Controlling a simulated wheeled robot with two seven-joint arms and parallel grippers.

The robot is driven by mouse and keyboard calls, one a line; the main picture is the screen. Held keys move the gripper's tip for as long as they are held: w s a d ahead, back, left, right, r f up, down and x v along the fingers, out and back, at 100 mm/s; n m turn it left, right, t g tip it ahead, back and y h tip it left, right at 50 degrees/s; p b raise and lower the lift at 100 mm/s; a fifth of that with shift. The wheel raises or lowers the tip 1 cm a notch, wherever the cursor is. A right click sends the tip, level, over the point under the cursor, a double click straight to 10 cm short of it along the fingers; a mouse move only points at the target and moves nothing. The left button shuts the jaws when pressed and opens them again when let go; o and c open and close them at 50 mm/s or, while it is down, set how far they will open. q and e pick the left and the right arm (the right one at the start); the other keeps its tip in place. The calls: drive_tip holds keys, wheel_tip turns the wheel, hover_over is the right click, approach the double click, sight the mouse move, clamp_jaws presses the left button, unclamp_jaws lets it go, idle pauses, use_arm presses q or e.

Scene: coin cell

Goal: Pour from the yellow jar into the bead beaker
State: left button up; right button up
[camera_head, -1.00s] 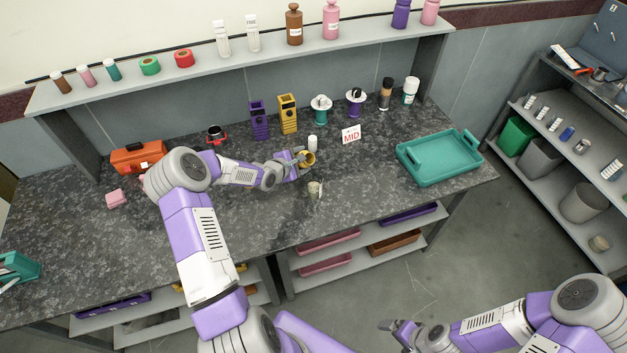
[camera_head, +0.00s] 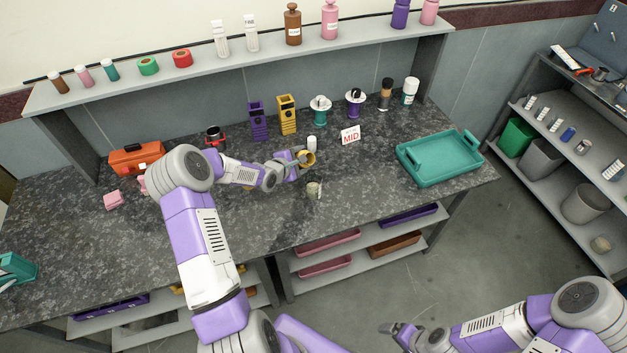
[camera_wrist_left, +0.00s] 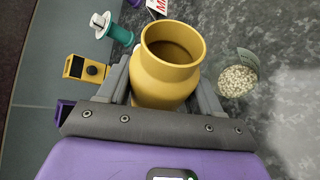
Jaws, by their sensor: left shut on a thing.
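The yellow jar (camera_head: 308,159) is held between the fingers of my left gripper (camera_head: 299,160), above the dark counter. In the left wrist view the jar (camera_wrist_left: 166,72) shows its open round mouth, and the left gripper's fingers (camera_wrist_left: 165,92) press on both sides of it. The bead beaker (camera_head: 314,189) stands upright on the counter, just in front of the jar. In the left wrist view the clear beaker (camera_wrist_left: 237,75) shows pale beads inside, to the right of the jar and apart from it. My right gripper (camera_head: 398,328) is low over the floor, away from the counter; its fingers are too small to judge.
A white bottle (camera_head: 311,143) stands just behind the jar. A MID sign (camera_head: 350,135), a teal spool (camera_head: 320,112) and a yellow holder (camera_head: 287,115) stand further back. A teal tray (camera_head: 438,158) lies at the right. The counter right of the beaker is clear.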

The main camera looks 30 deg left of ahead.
use_arm(q)
drive_tip(key=shift+a, duration=0.2)
drive_tip(key=shift+d+b, duration=0.2)
drive_tip(key=shift+b, duration=0.15)
drive_tip(key=shift+a+r, duration=0.1)
drive_tip(key=shift+a, duration=0.1)
drive_tip(key=shift+d+b, duration=0.1)
drive_tip(key=shift+b, duration=0.2)
